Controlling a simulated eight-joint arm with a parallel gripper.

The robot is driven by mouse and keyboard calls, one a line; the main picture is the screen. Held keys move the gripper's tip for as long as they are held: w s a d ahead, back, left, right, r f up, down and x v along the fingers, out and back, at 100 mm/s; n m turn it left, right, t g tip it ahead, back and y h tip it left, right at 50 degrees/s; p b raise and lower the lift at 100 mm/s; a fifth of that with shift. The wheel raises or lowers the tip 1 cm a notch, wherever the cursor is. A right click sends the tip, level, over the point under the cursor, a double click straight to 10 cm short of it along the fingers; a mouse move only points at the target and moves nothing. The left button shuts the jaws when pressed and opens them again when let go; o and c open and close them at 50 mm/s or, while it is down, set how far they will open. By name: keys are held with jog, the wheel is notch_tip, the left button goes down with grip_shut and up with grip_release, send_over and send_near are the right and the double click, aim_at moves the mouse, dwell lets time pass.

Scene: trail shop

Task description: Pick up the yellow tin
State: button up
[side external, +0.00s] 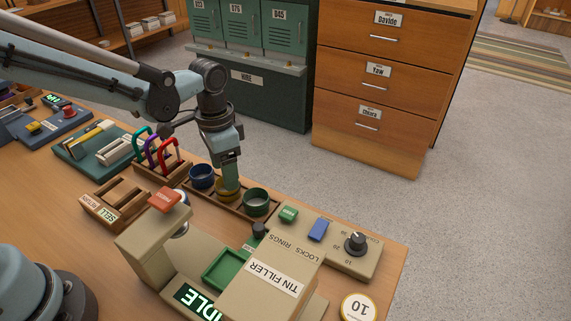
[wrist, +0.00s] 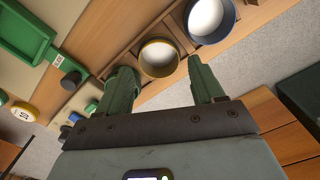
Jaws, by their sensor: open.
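The yellow tin (side external: 228,196) stands open-topped in a wooden rack (side external: 241,210), between a blue tin (side external: 202,177) and a green tin (side external: 256,202). My gripper (side external: 231,178) points down at the yellow tin from just above it and hides part of it. In the wrist view the jaws (wrist: 161,68) are apart with nothing held. The round rim of the yellow tin (wrist: 159,58) shows between and beyond the fingertips. The blue tin (wrist: 210,19) is past the right finger. Whether the fingers touch the yellow tin cannot be told.
A beige tin filler machine (side external: 262,275) with a green tray stands right in front of the rack. A rack of coloured carabiners (side external: 158,160) is close on the left. A control panel (side external: 335,243) with a knob lies to the right. Wooden drawers (side external: 385,80) stand behind the counter.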

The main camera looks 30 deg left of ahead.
jog(key=shift+f, duration=1.75)
jog(key=shift+c, duration=0.3)
jog(key=c, duration=0.6)
jog(key=shift+r, duration=0.1)
